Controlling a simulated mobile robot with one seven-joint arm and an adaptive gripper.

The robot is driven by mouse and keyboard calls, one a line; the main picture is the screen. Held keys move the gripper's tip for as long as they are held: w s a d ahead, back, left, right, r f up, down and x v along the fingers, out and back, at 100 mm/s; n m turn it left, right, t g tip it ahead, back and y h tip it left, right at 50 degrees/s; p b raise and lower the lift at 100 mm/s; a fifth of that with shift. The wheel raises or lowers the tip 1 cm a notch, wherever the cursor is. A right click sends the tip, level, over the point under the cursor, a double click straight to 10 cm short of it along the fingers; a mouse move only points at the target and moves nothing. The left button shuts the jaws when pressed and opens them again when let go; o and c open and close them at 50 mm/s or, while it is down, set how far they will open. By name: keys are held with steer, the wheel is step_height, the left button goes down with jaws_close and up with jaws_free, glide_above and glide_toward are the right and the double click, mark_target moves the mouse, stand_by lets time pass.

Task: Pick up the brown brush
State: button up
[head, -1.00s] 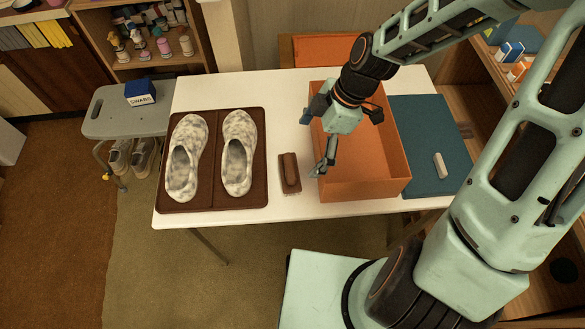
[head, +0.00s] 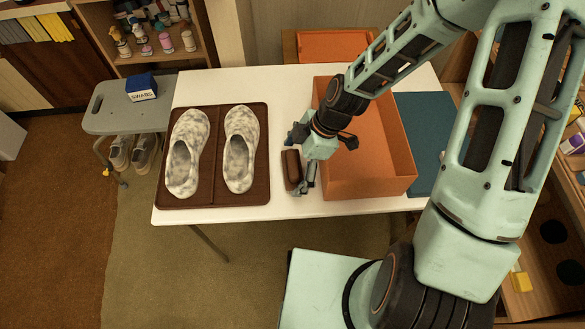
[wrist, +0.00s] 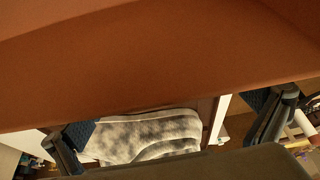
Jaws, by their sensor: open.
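The brown brush (head: 291,169) lies on the white table, between the shoe tray and the orange box. My gripper (head: 305,185) is open and low at the brush; in the head view a finger shows along its right side. Part of the brush is hidden by the gripper. I cannot tell whether the fingers touch it. In the wrist view my gripper's fingers (wrist: 170,140) stand wide apart at left and right. A large brown surface fills the upper wrist view, too close to tell whether it is the brush or the box.
A dark brown tray (head: 212,194) holds two mottled shoes (head: 187,153), one also seen in the wrist view (wrist: 150,137). The open orange box (head: 368,186) stands close on the right, with a blue mat (head: 426,140) beyond. A grey stool (head: 108,115) bears a swabs box (head: 142,88).

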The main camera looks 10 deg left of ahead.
steer(key=shift+c, duration=0.6)
steer(key=c, duration=1)
